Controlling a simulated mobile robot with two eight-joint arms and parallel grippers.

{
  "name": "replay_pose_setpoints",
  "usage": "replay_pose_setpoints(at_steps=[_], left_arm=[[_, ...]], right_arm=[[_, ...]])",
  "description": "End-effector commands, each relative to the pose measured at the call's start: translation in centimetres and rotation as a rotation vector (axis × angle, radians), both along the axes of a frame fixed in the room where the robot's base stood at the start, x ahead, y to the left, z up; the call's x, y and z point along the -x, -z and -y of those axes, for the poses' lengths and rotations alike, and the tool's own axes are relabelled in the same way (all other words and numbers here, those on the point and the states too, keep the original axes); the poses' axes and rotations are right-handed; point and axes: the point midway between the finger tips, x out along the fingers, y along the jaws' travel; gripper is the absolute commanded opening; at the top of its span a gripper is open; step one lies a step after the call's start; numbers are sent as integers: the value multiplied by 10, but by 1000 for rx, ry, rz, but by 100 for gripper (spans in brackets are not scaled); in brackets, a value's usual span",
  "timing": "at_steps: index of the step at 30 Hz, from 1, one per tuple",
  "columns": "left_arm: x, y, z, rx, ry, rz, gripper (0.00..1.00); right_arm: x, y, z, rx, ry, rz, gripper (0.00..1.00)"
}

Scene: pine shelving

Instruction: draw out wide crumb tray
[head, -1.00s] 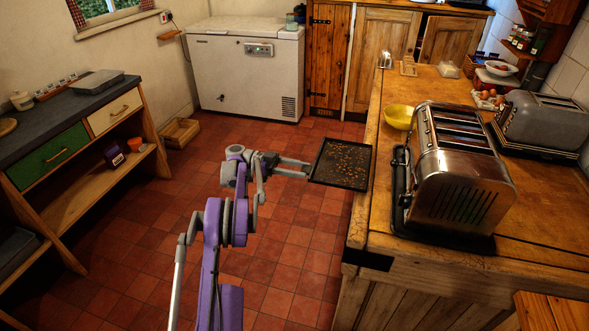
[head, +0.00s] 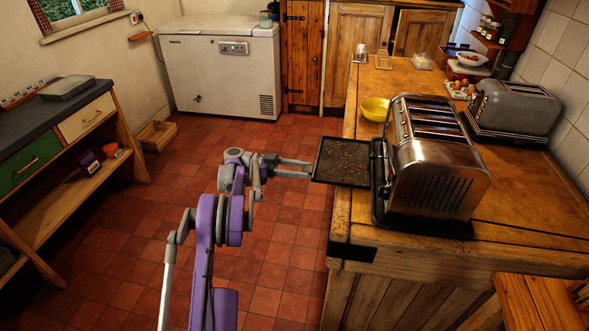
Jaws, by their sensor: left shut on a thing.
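The wide crumb tray (head: 342,161) is a flat black tray with brown crumbs scattered on it. My left gripper (head: 311,169) is shut on its left edge and holds it roughly level. The tray is out of the big steel toaster (head: 439,165); its left part reaches past the counter's left edge and its right edge shows right against the toaster's dark base. I cannot tell whether they touch. The toaster stands upright on the wooden counter. My right gripper is not in view.
A yellow bowl (head: 375,108) stands behind the toaster's left end. A grey toaster (head: 512,108) stands at the back right of the wooden counter (head: 520,217). A shelf unit (head: 82,190) stands at the left, a white freezer (head: 222,72) at the back.

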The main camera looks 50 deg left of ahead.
Motion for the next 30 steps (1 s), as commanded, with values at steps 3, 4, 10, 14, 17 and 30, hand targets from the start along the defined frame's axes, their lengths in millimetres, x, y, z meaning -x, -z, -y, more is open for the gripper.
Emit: replay_pose_setpoints(at_steps=[3, 4, 10, 14, 17, 30], left_arm=[[-6, 0, 7, 1, 0, 1, 5], [-7, 0, 8, 1, 0, 1, 5], [-16, 0, 19, 1, 1, 1, 5], [-22, 0, 26, 1, 0, 1, 5], [-26, 0, 30, 1, 0, 1, 5], [-29, 0, 34, 1, 0, 1, 62]], right_arm=[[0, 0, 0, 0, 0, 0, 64], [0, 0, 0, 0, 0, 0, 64], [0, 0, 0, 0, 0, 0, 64], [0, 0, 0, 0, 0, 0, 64], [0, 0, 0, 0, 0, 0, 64], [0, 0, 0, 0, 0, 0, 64]])
